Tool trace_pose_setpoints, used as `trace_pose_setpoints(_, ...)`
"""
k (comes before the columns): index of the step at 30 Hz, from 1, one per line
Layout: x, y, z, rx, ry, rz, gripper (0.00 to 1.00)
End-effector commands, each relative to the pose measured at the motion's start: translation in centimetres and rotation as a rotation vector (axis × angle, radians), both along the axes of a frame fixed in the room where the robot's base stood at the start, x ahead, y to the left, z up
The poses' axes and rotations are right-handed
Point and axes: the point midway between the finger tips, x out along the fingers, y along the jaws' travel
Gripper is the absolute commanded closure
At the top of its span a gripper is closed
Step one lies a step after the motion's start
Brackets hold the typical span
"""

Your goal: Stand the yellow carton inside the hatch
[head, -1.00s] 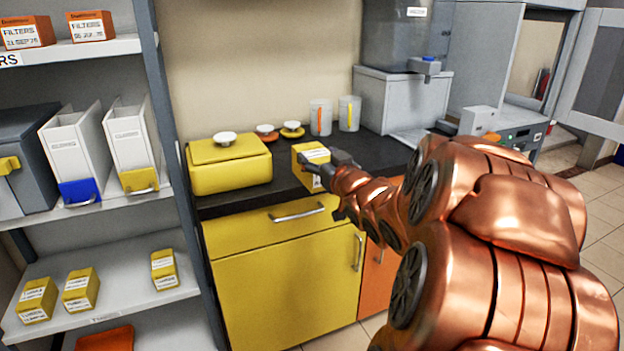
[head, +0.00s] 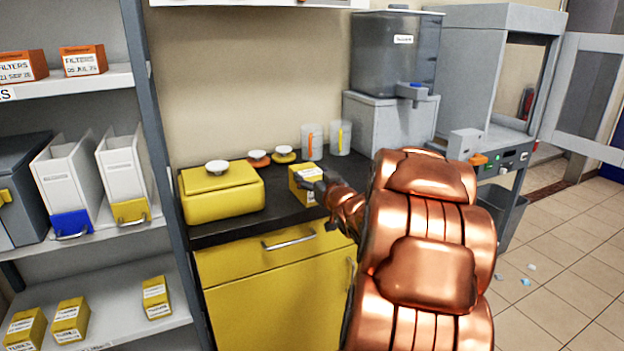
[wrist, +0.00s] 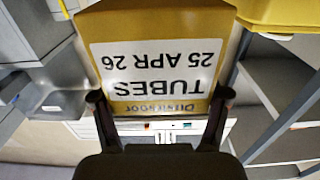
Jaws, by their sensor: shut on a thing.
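A yellow carton (head: 305,190) with a white label is in my gripper (head: 318,186) over the front right part of the dark counter. The wrist view shows the carton (wrist: 160,18) large and close, its label reading TUBES, 25 APR 26, upside down in the picture. My gripper's two fingers (wrist: 160,100) are shut on it from either side. I cannot tell whether its base touches the counter. The hatch appears to be the grey cabinet (head: 472,75) at the right, with its glazed door (head: 592,85) swung open to the right. Its inside floor is mostly hidden.
A yellow case (head: 220,200) and two cups (head: 312,142) with coloured strips stand on the counter (head: 240,228). A grey dispenser (head: 395,55) stands between counter and hatch. A shelf rack (head: 150,120) at left holds similar yellow cartons (head: 70,318).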

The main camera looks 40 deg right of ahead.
Motion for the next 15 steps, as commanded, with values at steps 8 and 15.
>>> trace_pose_setpoints(8, 3.2, -2.9, -0.3, -0.003, -0.002, 0.001, 0.67)
trace_pose_setpoints(15, 4.7, -4.3, -0.5, -0.002, -0.003, 0.001, 0.67)
